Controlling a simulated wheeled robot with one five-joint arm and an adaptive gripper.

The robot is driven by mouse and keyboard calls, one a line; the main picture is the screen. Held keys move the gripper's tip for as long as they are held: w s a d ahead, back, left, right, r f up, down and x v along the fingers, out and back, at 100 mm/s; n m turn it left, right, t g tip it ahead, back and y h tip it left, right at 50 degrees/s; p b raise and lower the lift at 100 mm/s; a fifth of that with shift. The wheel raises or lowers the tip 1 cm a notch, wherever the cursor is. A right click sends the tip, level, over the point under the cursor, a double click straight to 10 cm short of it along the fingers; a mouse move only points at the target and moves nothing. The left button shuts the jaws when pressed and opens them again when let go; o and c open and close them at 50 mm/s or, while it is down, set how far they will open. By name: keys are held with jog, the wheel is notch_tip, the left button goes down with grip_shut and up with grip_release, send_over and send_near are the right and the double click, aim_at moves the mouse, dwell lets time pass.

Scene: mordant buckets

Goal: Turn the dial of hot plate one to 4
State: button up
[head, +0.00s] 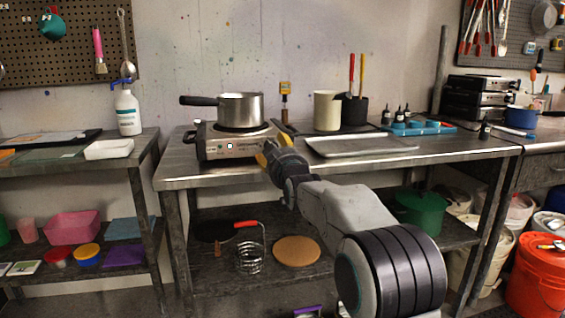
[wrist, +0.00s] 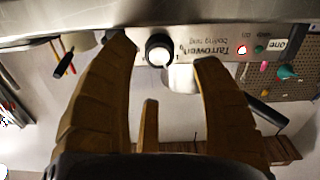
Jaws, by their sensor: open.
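Hot plate one (head: 215,154) is a steel unit on the bench with a saucepan (head: 238,110) on top. Its front panel (wrist: 215,38) shows upside down in the wrist view, with a tag reading "one" (wrist: 281,46) and a lit red lamp (wrist: 241,50). The round dial (wrist: 158,50) has a dark rim and pale face; I cannot read its setting. In the head view my gripper (head: 270,155) is at the panel's right end and hides the dial.
A metal tray (head: 360,145) lies right of the hot plate, close to my arm. A white container (head: 327,111) and a dark utensil holder (head: 355,111) stand behind it. A blue rack (head: 420,128) is farther right. The bench's front edge (head: 400,160) runs below my arm.

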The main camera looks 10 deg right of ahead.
jog(key=s, duration=0.7)
jog(key=shift+o, duration=0.2)
